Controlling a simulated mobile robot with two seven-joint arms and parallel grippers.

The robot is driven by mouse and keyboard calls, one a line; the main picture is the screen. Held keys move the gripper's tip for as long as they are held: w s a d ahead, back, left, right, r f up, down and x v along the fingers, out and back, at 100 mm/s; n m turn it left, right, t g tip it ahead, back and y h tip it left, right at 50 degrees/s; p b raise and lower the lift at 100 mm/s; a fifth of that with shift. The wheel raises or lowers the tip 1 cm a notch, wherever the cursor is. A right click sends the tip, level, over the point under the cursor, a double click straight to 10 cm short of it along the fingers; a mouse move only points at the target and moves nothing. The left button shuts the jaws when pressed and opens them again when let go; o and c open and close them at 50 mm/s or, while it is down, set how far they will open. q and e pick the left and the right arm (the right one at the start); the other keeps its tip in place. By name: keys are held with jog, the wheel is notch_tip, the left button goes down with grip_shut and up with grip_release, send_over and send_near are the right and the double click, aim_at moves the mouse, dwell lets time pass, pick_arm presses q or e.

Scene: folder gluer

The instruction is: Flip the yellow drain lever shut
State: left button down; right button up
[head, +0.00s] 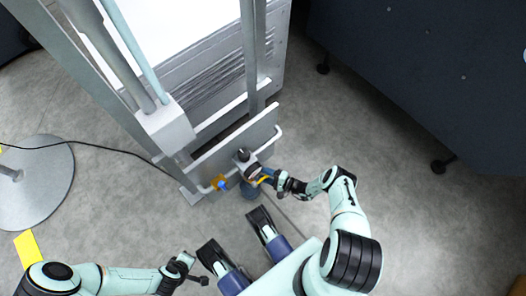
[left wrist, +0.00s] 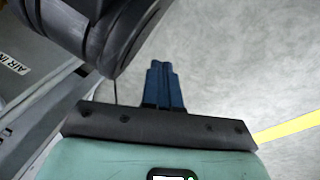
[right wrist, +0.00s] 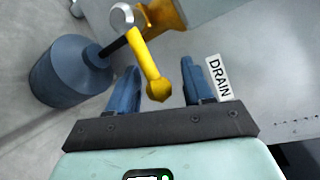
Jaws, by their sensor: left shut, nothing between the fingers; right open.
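The yellow drain lever (right wrist: 149,62) shows in the right wrist view, slanting down from a silver pivot cap (right wrist: 122,15) on a brass valve body (right wrist: 165,14). Its rounded end lies between the spread blue fingers of my right gripper (right wrist: 160,85); I cannot tell whether either finger touches it. A DRAIN label (right wrist: 219,78) is on the panel beside the right finger. In the head view my right gripper (head: 266,178) is at the machine's lower panel and partly hides the valve. My left gripper (left wrist: 164,88) is shut and empty, away from the lever, over the floor.
A blue cylinder (right wrist: 68,72) on a dark stem is left of the lever. An orange fitting with a blue part (head: 221,184) sits farther left on the panel (head: 220,155). A dark cabinet (head: 440,75) stands at right. Open floor (head: 430,230) lies right of my right arm.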

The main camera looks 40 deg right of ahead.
pick_arm(q)
jog(key=shift+t, duration=0.5)
jog(key=w+r+p, duration=0.2)
jog(key=r, duration=0.1)
jog(key=shift+w+d+r, duration=0.3)
jog(key=shift+w+d, duration=0.1)
pick_arm(e)
jog(key=v, duration=1.2)
jog(key=shift+s+r, duration=0.15)
jog(key=shift+s, duration=0.05)
jog(key=shift+d, duration=0.15)
